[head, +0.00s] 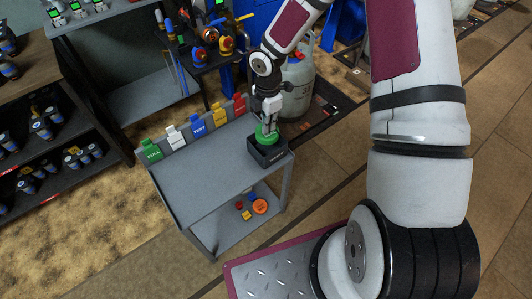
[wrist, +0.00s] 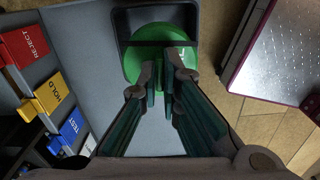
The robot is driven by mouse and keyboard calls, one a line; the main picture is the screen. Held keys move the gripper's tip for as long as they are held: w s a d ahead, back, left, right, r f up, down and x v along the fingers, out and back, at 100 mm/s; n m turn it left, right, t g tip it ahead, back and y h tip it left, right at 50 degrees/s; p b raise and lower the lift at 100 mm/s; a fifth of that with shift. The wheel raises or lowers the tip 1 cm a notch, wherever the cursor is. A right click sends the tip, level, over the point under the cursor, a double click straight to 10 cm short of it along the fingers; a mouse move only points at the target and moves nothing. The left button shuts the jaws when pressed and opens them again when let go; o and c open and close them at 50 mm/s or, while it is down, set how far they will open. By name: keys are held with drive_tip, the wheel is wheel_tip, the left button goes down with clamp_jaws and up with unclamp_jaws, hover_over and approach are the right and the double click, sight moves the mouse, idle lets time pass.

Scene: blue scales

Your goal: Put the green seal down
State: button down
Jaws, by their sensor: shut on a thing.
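The green seal (head: 267,132) is a round green disc at the right end of the grey cart (head: 200,190). It is at the top of a small black box (head: 269,154) on the cart; I cannot tell whether it rests on the box or hangs just above it. My gripper (head: 268,118) points down and is shut on the seal's upper part. In the wrist view the seal (wrist: 136,62) shows beyond my closed fingers (wrist: 165,70), which hide part of it, with a dark bar across it.
Coloured tags stand along the cart's back edge: green (head: 151,150), white (head: 174,137), blue (head: 197,128), yellow (head: 219,114) and red (head: 239,104). The cart top left of the box is clear. An orange disc (head: 260,206) lies on the lower shelf. A grey cylinder (head: 297,85) stands behind.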

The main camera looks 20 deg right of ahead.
drive_tip(key=shift+w+n, duration=0.2)
drive_tip(key=shift+n, duration=0.1)
drive_tip(key=shift+f, duration=0.3)
drive_tip(key=b, duration=0.2)
hover_over(267, 152)
wheel_tip(267, 152, down, 9)
drive_tip(key=shift+f, duration=0.2)
drive_tip(key=shift+f, duration=0.1)
drive_tip(key=c, duration=1.8)
unclamp_jaws()
